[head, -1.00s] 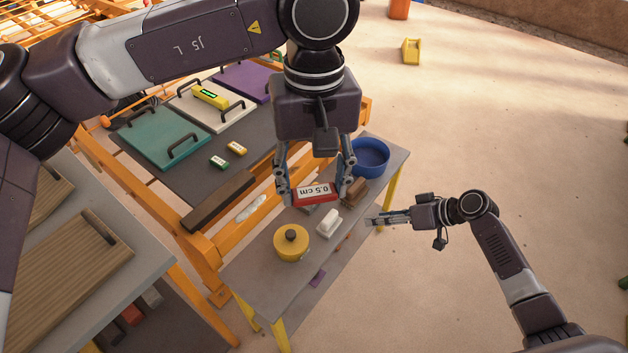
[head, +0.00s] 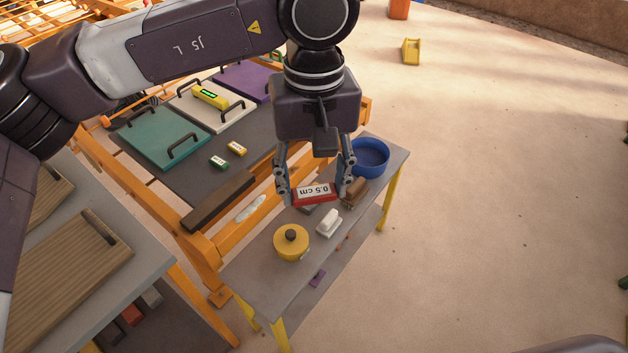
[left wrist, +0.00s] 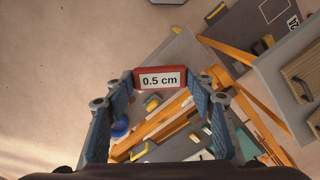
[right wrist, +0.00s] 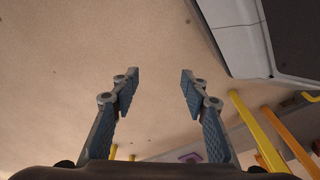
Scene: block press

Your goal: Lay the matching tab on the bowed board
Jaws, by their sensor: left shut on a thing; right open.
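My left gripper (head: 315,197) is shut on a red tab (head: 314,194) labelled "0.5 cm", held above the small grey side table (head: 262,282). The left wrist view shows the red tab (left wrist: 160,79) between both fingers. A green tab (head: 218,162) and a yellow tab (head: 237,149) lie on the dark grey bench near the handled boards. A teal board (head: 163,140), a white board (head: 203,118) and a purple board (head: 243,80) lie there; I cannot tell which is bowed. My right gripper (right wrist: 159,80) is open and empty over the floor.
The side table holds a yellow round pot (head: 291,243), a white block (head: 328,224), a brown brush-like item (head: 355,190) and a blue bowl (head: 370,158). Orange beams (head: 205,250) stand between the tables.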

